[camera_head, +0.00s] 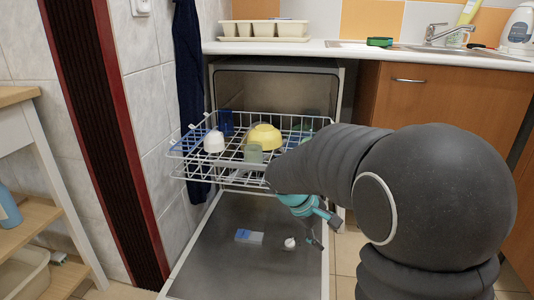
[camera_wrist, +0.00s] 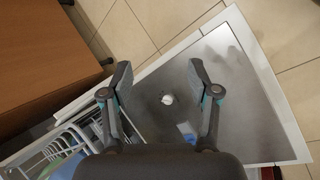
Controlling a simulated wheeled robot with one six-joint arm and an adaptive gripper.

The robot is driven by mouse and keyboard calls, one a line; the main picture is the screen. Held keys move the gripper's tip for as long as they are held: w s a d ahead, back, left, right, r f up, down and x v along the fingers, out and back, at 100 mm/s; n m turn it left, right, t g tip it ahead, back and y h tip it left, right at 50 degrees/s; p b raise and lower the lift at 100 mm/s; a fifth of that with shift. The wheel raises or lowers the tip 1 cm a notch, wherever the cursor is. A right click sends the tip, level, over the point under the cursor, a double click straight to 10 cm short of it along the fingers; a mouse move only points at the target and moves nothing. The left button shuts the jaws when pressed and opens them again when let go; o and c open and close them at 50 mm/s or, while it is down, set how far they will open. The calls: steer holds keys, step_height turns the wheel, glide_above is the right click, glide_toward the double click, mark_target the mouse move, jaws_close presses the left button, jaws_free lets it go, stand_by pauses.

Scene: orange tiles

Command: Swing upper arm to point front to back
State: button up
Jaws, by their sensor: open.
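My gripper (camera_wrist: 158,82) is open and empty in the wrist view, its two fingers spread over the lowered dishwasher door (camera_wrist: 240,125). In the head view my gripper (camera_head: 316,228) hangs at the end of my dark arm, above the right part of the door (camera_head: 215,270). My arm comes in from the right and covers part of the dish rack's (camera_head: 200,173) right side.
The pulled-out rack holds a yellow bowl (camera_head: 264,138), a white cup (camera_head: 214,142) and a green cup (camera_head: 253,153). A white item (camera_head: 289,243) and a blue-white packet (camera_head: 249,237) lie on the door. Wooden cabinets (camera_head: 450,105) stand right; a shelf (camera_head: 30,150) stands left.

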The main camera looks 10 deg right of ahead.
steer(key=w+f+n+h, duration=0.4)
steer(key=w+f, duration=0.7)
steer(key=f, duration=0.1)
steer(key=w+r+n+t+h, duration=0.2)
steer(key=w+n+t+h, duration=0.4)
steer(key=w, duration=1)
steer(key=w+a+r+n+t+h, duration=0.1)
steer(key=w+a+n+t, duration=0.95)
steer(key=a+t, duration=0.3)
steer(key=shift+n+t, duration=0.25)
steer(key=shift+n, duration=0.2)
steer(key=x, duration=0.9)
steer(key=s+b+x, duration=0.1)
steer(key=x, duration=0.3)
steer(key=shift+w+d+r, duration=0.15)
steer(key=shift+r, duration=0.4)
jaws_close()
